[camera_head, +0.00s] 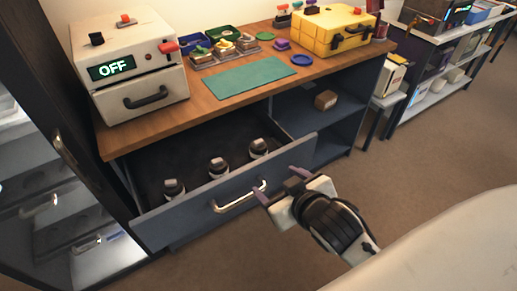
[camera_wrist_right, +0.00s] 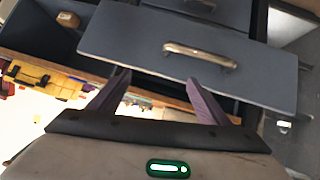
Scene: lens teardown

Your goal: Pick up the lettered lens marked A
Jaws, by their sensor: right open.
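Three small dark lenses with light grey tops stand in a row in the open drawer (camera_head: 165,225) in the head view: a left one (camera_head: 174,188), a middle one (camera_head: 218,168) and a right one (camera_head: 259,148). No letter is legible on any of them, so I cannot tell which is A. My right gripper (camera_head: 279,182) is open and empty, just outside the drawer front, right of its silver handle (camera_head: 238,198). The wrist view shows its two apart fingers (camera_wrist_right: 158,82) with the drawer handle (camera_wrist_right: 200,55) beyond. My left gripper is not in view.
On the wooden worktop (camera_head: 130,138) stand a white box reading OFF (camera_head: 135,75), a teal mat (camera_head: 250,77) and a yellow case (camera_head: 330,35). A small brown box (camera_head: 325,99) sits on the shelf right of the drawer. The floor at right is clear.

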